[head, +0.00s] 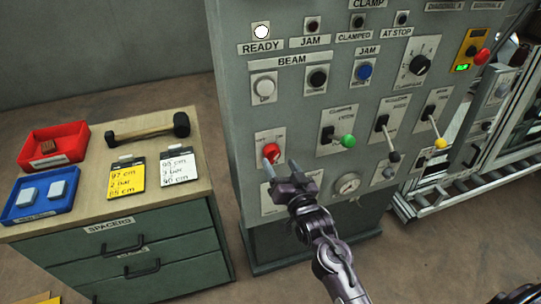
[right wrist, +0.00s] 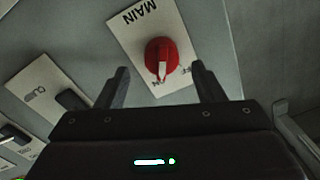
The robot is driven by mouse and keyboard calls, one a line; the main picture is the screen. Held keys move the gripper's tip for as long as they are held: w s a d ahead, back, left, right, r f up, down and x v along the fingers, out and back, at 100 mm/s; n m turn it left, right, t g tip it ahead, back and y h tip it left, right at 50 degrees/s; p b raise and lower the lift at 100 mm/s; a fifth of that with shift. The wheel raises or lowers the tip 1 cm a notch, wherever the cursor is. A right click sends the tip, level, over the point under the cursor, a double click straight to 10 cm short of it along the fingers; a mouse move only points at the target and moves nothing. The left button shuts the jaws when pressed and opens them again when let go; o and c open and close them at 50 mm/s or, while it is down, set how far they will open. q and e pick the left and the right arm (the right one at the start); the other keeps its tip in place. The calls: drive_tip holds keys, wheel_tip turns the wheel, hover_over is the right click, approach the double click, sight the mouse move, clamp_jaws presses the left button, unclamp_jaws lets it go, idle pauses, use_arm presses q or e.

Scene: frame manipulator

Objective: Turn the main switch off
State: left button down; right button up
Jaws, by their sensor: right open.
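The main switch is a red rotary knob (head: 271,152) on a pale plate low on the left of the grey cabinet front. In the right wrist view the knob (right wrist: 160,50) has a white pointer bar, whose end is by the plate's "ON" mark; the "OFF" mark is off to one side. My right gripper (head: 281,167) is open and empty, just in front of and slightly below the knob in the head view. In the right wrist view its fingers (right wrist: 160,72) lie either side of the knob's lower part, with gaps. Contact is not visible. My left gripper is not in view.
The grey cabinet (head: 230,70) carries several buttons, lamps and levers, including a green-knobbed lever (head: 348,141) right of the switch. A bench (head: 90,211) with trays, a mallet and notes stands left.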

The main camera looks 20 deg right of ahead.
sight(276, 159)
drive_tip(key=w, duration=0.2)
drive_tip(key=shift+w+a, duration=0.2)
drive_tip(key=shift+w, duration=0.75)
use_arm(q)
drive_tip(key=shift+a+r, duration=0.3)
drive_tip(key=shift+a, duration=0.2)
use_arm(e)
drive_tip(key=c, duration=1)
use_arm(q)
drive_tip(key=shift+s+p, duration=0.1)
drive_tip(key=shift+p, duration=0.2)
use_arm(e)
drive_tip(key=shift+o, duration=0.2)
